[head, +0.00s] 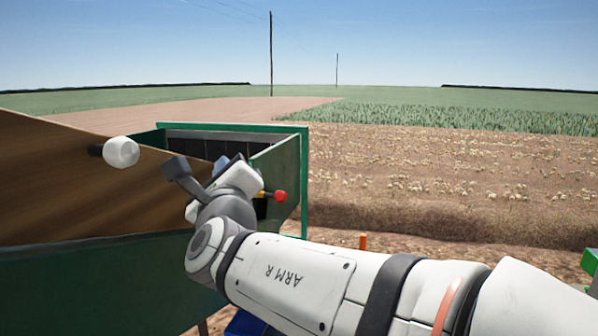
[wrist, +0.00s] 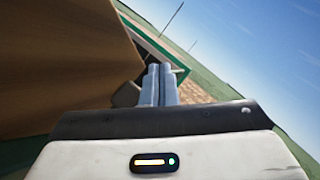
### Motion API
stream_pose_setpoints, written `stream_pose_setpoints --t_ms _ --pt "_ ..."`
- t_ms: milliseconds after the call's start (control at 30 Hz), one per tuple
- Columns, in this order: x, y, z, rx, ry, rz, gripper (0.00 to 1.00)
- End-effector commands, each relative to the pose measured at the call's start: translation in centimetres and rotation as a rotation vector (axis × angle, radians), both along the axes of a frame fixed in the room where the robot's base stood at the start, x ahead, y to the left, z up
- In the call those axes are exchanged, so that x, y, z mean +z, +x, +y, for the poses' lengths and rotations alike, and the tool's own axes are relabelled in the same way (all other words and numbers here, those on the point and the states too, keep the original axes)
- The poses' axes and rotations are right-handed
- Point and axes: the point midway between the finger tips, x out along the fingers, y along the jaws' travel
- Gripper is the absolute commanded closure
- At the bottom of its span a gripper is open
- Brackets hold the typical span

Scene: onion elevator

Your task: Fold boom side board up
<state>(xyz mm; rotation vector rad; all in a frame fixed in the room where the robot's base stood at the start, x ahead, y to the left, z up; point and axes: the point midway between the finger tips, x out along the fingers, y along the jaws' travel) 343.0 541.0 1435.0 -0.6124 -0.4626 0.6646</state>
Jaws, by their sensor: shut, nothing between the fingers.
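A large brown wood-grain board (head: 60,190) slopes across the left of the head view, above a dark green side panel (head: 100,280). A white round knob (head: 121,152) on a dark stem stands out from it. The board (wrist: 60,50) also fills the upper left of the wrist view. My gripper (head: 222,163) is to the right of the knob, near the board's right end, and partly hidden by my wrist. In the wrist view its two grey-blue fingers (wrist: 160,72) are together and empty. I cannot tell whether the fingertips touch anything.
A green frame with dark hanging strips (head: 200,140) stands behind my gripper. A red ball on a yellow stem (head: 279,196) is just right of my wrist. An orange post (head: 363,241) stands lower right. Open field lies beyond.

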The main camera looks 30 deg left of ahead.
Motion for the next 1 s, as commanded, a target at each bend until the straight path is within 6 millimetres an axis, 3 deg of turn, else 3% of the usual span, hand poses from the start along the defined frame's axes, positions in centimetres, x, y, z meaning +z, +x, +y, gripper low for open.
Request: stream_pose_setpoints --t_ms 100,500,867,1000 --pt "-0.7 0.5 -2.6 -0.004 0.003 -0.002 1.0" --pt "2.0 -3.4 -8.9 0.001 0.002 -0.001 1.0" --pt "2.6 -4.3 -10.6 -0.001 -0.001 0.0 1.0" --pt "2.0 -3.1 -11.5 -0.027 0.026 0.049 1.0"
